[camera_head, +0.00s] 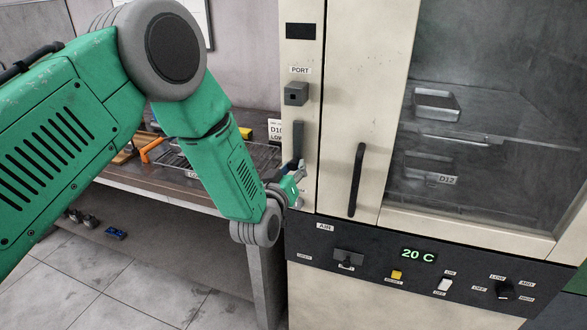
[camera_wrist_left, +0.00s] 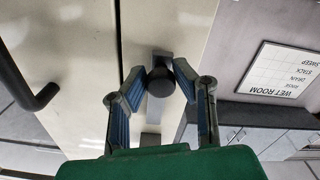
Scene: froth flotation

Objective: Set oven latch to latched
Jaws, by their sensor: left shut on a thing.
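The oven (camera_head: 365,70) is a tall cream cabinet with a glass window and a black door handle (camera_head: 356,180). Its door looks shut against the frame. The oven latch (camera_head: 298,138) is a dark upright bar on the narrow left strip of the front, left of the door seam. My left gripper (camera_head: 298,172) is at its lower end. In the left wrist view, the blue-padded fingers of my left gripper (camera_wrist_left: 160,80) are shut on the latch's dark rounded end (camera_wrist_left: 160,83), one finger on each side. My right gripper is not in view.
A dark box labelled PORT (camera_head: 296,93) sits above the latch. A black control panel (camera_head: 380,250) with a 20 C display and switches runs below the door. A bench (camera_head: 180,190) with a rack and tools stands at the left. Steel trays are inside the oven.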

